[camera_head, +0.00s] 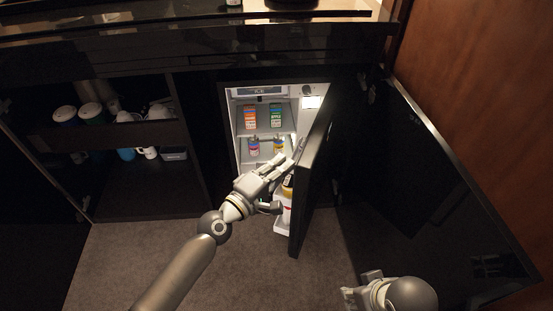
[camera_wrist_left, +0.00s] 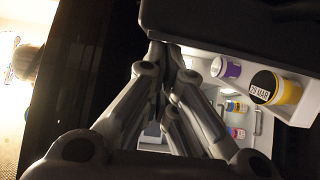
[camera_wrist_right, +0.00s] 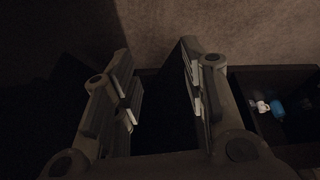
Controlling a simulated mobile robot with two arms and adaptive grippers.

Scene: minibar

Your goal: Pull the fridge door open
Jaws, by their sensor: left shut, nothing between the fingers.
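The fridge (camera_head: 233,130) stands in the cabinet with its lit white inside showing. Its dark door (camera_head: 312,185) is swung well open toward the right of the head view. My left gripper (camera_head: 287,166) is shut and empty, at the inner side of the door near its free edge. In the left wrist view its fingers (camera_wrist_left: 172,62) meet close to the dark door edge (camera_wrist_left: 230,25). I cannot tell whether they touch it. My right gripper (camera_head: 358,287) is low at the right, away from the fridge; its fingers (camera_wrist_right: 158,90) are apart with nothing between them.
Small cartons (camera_head: 276,116) and bottles stand on the fridge shelves, and containers (camera_wrist_left: 275,87) sit in the door rack. A dark cabinet door (camera_head: 430,180) stands open at the right. Open shelves with cups (camera_head: 90,112) are at the left. The carpet (camera_head: 130,260) in front is clear.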

